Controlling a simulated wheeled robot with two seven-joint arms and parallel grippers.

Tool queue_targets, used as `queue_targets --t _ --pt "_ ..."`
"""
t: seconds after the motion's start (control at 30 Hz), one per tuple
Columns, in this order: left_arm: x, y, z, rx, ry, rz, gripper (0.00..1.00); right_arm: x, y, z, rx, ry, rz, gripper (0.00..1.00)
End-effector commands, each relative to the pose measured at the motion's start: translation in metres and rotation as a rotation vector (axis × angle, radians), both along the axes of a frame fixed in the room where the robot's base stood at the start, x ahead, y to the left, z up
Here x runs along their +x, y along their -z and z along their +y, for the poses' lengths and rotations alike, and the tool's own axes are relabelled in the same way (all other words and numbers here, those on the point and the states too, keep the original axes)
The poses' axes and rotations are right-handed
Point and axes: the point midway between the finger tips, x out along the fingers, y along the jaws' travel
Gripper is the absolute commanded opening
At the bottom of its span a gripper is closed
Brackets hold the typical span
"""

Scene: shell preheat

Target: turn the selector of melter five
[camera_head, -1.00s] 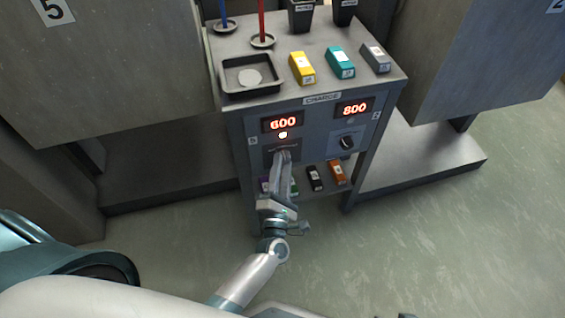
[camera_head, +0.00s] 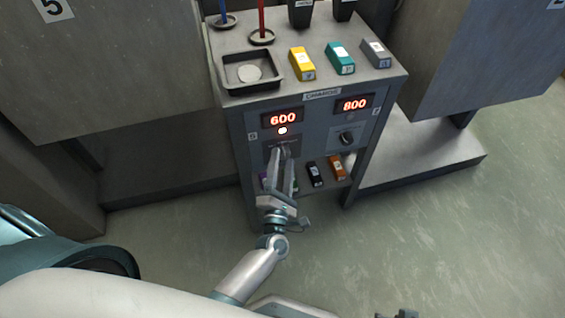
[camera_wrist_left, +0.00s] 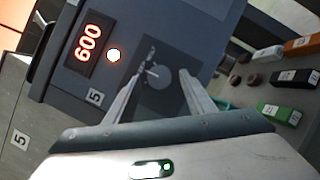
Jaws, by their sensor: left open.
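The control panel of melter five is the left half of the charge stand's front, with a small 5 label (camera_wrist_left: 95,98), a display reading 600 (camera_head: 283,118) and a lit lamp (camera_head: 282,131). Its selector (camera_wrist_left: 158,73) is a dark round knob with a pale pointer mark in the left wrist view. My left gripper (camera_head: 282,152) is open, its fingers on either side of the selector; I cannot tell whether they touch it. In the head view the fingers mostly hide this selector.
To the right are a second selector (camera_head: 346,138) and a display reading 800 (camera_head: 354,104). The stand's top holds a black tray (camera_head: 235,88) and yellow, teal and grey blocks. Several small blocks lie on the shelf below. Large grey housings flank the stand; the floor at right is clear.

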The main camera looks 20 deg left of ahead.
Motion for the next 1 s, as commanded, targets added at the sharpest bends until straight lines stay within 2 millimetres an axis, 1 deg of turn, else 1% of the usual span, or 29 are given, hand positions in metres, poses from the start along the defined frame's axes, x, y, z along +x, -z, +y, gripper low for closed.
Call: queue_targets --t 0.17,0.27,0.37,0.8,1.0 --pt "-0.014 0.003 -0.003 0.000 0.001 0.001 0.50 0.001 0.001 0.001 0.004 -0.001 -0.006 0.31" --pt "-0.027 0.006 -0.006 0.001 0.000 0.002 0.50 0.002 0.002 0.003 0.009 -0.003 -0.012 0.31" --pt "-0.044 0.009 -0.010 0.000 0.002 0.003 0.50 0.004 0.002 0.006 0.016 -0.007 -0.023 0.31" --pt "-0.128 0.024 -0.029 0.001 0.001 0.003 0.50 0.015 0.004 0.018 0.050 -0.016 -0.093 0.31" --pt "-0.155 0.028 -0.035 0.000 0.001 0.002 0.50 0.017 0.004 0.022 0.063 -0.020 -0.115 0.31"
